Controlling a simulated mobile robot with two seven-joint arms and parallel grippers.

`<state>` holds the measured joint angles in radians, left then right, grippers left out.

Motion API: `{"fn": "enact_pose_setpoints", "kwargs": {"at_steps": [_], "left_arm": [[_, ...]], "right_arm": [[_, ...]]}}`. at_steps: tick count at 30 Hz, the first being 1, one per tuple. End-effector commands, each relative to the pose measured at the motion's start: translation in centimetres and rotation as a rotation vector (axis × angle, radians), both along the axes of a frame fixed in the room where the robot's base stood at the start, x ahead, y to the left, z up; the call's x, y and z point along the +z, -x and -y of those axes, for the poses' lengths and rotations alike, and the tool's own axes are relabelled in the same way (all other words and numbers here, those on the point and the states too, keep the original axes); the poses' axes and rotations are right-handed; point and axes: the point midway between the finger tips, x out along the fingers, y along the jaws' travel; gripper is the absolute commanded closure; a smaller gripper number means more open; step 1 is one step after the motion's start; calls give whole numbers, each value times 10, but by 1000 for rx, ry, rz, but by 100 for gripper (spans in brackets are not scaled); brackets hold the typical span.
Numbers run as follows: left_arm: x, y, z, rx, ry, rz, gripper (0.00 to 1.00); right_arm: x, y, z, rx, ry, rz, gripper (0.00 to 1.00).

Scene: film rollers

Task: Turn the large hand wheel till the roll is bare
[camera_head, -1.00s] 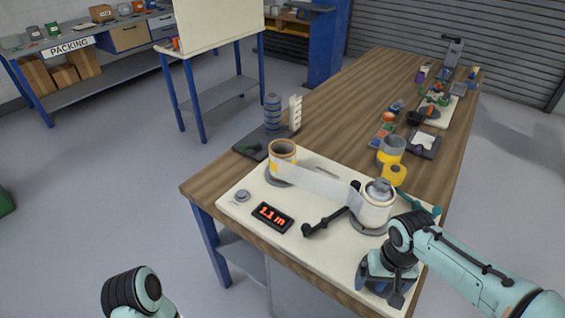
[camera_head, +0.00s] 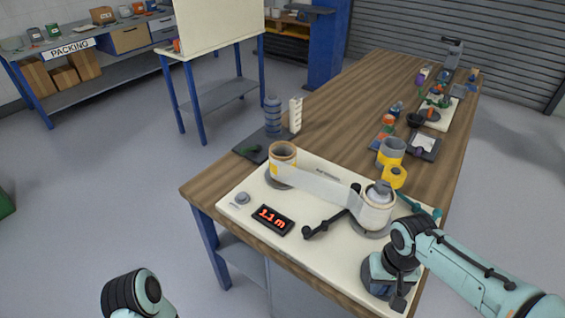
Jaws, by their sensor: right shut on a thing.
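The left roll (camera_head: 283,150) shows a brown ring on top. A pale film strip (camera_head: 318,186) runs from it to the right roll (camera_head: 376,209), which is wound white with a grey top. The display (camera_head: 272,220) reads 1.1 m. A dark blue round part (camera_head: 374,292), apparently the large hand wheel, lies at the board's front right corner, mostly hidden under my right gripper. My right gripper (camera_head: 388,277) points down and is shut on it; the fingertips are hard to make out. Of my left arm only a link shows at bottom left; its gripper is not in view.
A black crank arm (camera_head: 328,225) reaches left from the right roll. A grey button (camera_head: 242,198) is on the cream board (camera_head: 262,193). Yellow and grey rolls (camera_head: 392,151) stand behind it. A dark stand (camera_head: 272,117) is at the back left.

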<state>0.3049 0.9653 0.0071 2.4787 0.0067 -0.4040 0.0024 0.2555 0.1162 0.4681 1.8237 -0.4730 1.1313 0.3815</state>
Motion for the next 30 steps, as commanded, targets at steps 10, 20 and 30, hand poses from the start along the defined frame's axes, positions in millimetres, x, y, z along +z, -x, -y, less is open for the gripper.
{"fn": "enact_pose_setpoints", "kwargs": {"at_steps": [10,20,30], "left_arm": [[2,0,0,0,0,1,4],[5,-1,0,1,-1,2,4],[8,-2,0,0,0,2,4]], "right_arm": [[0,6,19,-5,7,-2,91],[1,5,26,-5,5,-2,91],[0,3,37,-4,6,0,18]]}}
